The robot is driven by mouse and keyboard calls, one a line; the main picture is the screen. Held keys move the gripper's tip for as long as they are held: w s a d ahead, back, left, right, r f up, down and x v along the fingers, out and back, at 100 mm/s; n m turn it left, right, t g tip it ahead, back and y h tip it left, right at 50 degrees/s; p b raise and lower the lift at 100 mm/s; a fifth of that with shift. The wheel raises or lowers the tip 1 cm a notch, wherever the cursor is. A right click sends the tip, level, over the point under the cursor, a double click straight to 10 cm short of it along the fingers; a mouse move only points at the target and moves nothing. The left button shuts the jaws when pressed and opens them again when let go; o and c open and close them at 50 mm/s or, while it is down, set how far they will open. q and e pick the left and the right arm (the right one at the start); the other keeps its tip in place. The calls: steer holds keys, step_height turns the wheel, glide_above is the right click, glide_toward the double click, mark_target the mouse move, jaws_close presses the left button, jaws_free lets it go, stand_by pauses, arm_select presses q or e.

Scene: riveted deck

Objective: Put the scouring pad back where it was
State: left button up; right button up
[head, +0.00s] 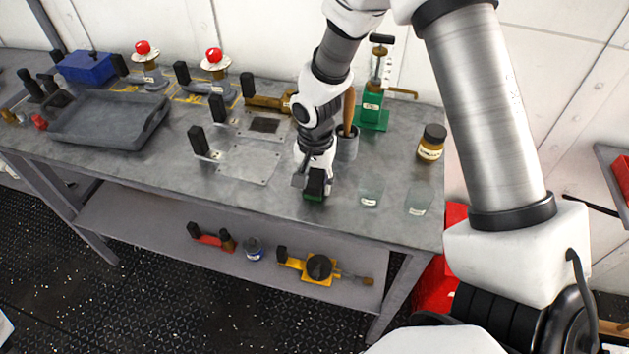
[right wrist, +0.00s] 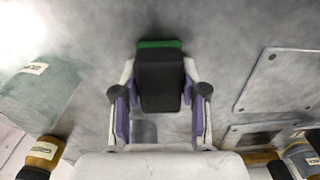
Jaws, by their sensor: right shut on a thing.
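The scouring pad (head: 314,197) is green with a black block on top. It is low over the worktop near its front edge, and I cannot tell whether it touches the surface. My right gripper (head: 316,180) is shut on its black block from above. In the right wrist view, the black block (right wrist: 159,82) sits between the fingers of my right gripper (right wrist: 160,100), and a green strip shows at its far end. My left gripper is not in view.
Two clear containers (head: 370,192) (head: 418,202) and a brown jar (head: 432,143) stand to the right. Flat plates (head: 249,162) lie to the left, with a grey tray (head: 108,120) beyond.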

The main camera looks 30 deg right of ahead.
mark_target(315, 177)
steer(key=o, duration=1.2)
steer(key=shift+w+f, duration=0.15)
steer(key=shift+f, duration=0.05)
step_height(315, 177, up, 13)
steer(key=shift+f, duration=0.2)
